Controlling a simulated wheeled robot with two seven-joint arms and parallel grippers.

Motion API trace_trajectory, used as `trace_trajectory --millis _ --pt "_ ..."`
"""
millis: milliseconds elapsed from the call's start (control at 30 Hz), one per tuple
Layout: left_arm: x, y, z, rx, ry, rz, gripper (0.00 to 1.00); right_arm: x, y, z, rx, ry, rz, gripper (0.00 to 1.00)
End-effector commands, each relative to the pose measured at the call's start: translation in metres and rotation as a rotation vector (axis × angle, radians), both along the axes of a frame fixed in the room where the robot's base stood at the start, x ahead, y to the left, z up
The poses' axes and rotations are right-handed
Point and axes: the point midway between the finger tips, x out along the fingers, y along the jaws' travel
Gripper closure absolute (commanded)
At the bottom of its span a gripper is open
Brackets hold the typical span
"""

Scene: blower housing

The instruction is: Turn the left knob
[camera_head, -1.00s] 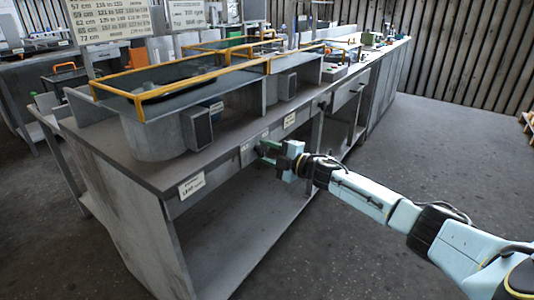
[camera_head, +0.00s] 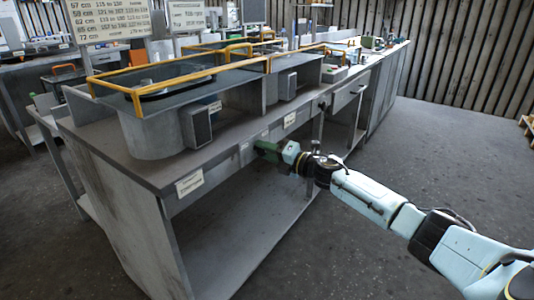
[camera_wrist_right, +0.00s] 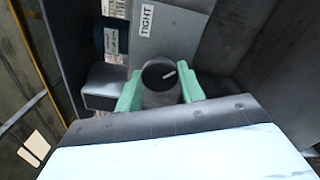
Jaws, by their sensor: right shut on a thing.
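In the right wrist view, a dark round knob (camera_wrist_right: 160,76) with a pale pointer mark sits between the two green fingers of my right gripper (camera_wrist_right: 161,92). The fingers are shut on it, one on each side. The pointer mark slants up to the right. A "TIGHT" label (camera_wrist_right: 147,20) is on the grey panel beyond the knob. In the head view, my right gripper (camera_head: 264,149) is at the front edge of the bench (camera_head: 115,143), and it hides the knob there. My left gripper is not in view.
Grey blower housings with orange rails (camera_head: 190,78) stand on the bench top. A label (camera_head: 190,183) hangs on the bench front at the left. An open lower shelf (camera_head: 245,225) lies under the gripper.

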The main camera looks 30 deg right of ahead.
Motion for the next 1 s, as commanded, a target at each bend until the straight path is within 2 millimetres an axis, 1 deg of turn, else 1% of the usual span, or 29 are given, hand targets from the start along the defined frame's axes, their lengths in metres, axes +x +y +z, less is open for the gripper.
trace_trajectory --millis 533,567,700,1000 --pt "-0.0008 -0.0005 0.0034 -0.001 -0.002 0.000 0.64 -0.0003 0.0004 -0.0011 -0.023 -0.008 0.001 0.84" --pt "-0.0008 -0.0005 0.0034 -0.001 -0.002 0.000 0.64 -0.0003 0.0004 -0.0011 -0.023 -0.008 0.001 0.59" --pt "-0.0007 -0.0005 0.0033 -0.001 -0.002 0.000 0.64 -0.0002 0.0003 -0.0008 -0.023 -0.008 0.000 0.41" --pt "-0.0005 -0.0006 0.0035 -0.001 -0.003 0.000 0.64 -0.0007 -0.0002 -0.0004 -0.022 -0.008 0.000 0.40"
